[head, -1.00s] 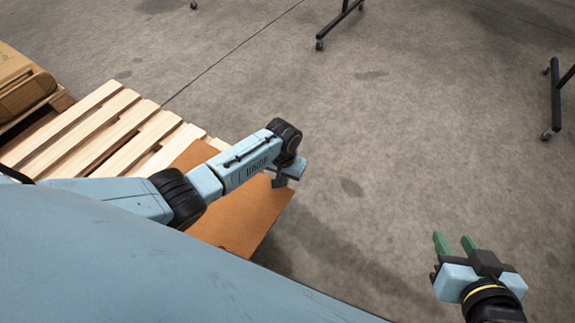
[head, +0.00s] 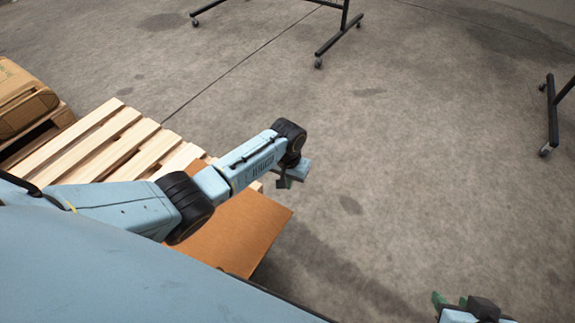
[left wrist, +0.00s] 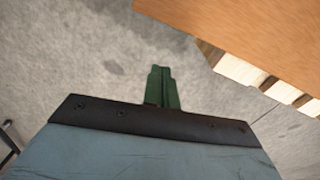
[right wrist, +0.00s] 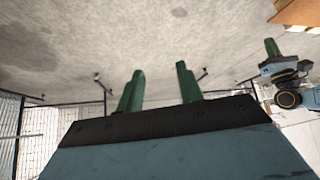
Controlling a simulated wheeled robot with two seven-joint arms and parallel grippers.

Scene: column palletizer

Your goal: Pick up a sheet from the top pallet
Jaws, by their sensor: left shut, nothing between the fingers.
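A brown-orange sheet (head: 248,232) lies on a wooden pallet (head: 85,148) at the lower left of the head view. My arm covers part of it. In the left wrist view the sheet (left wrist: 250,30) is at the upper right, with pale slats (left wrist: 235,68) under its edge. My left gripper (head: 287,183) is just past the sheet's far right edge, apart from it. Its green fingers (left wrist: 161,85) are shut and empty. My right gripper (head: 452,300) is at the bottom right, over the floor. Its fingers (right wrist: 160,88) are apart and empty.
A brown carton (head: 25,95) sits on another pallet at the far left. Black wheeled stand legs (head: 340,38) are at the top, with another (head: 553,115) at the right. The floor between is clear.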

